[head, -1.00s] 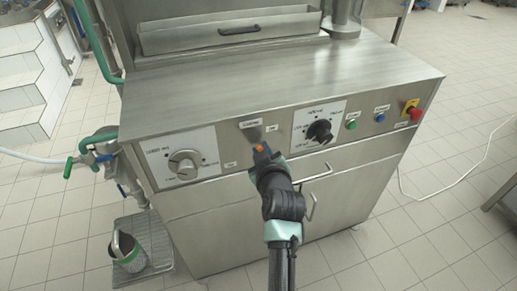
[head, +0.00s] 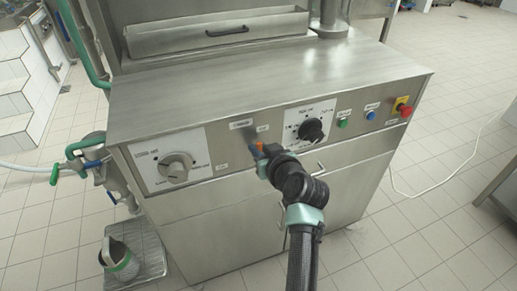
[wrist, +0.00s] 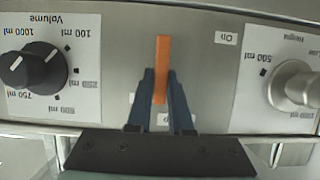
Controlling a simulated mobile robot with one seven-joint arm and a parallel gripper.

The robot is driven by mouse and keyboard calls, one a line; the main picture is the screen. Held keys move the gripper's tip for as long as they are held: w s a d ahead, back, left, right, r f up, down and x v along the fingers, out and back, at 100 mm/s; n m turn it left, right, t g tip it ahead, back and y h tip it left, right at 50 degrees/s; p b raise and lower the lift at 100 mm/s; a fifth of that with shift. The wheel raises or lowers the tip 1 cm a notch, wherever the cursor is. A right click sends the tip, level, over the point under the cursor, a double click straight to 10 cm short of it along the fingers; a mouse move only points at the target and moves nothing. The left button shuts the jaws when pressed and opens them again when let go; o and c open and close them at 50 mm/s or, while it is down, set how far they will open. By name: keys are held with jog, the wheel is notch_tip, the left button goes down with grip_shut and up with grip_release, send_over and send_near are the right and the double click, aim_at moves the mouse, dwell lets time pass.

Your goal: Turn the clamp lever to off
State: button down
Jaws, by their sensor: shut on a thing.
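The clamp lever (wrist: 162,58) is a slim orange bar on the steel front panel, between the two dial plates. In the wrist view it stands upright in the picture. My gripper (wrist: 160,78) is shut on it, with a dark blue finger on each side. In the head view the lever's orange tip (head: 258,147) shows just above my gripper (head: 262,158), below a small label plate. A label reading roughly "Op" (wrist: 227,38) sits beside the lever in the wrist view. Another label behind the fingers is mostly hidden.
A light grey dial (head: 176,167) is to the left and a black volume dial (head: 311,129) to the right. Green (head: 342,123) and blue buttons and a red stop knob (head: 404,109) lie further right. Handles are below.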

jog(key=c, duration=0.8)
grip_release()
jog(key=p+v, duration=0.1)
jog(key=v, duration=1.2)
jog(key=shift+p, duration=0.3)
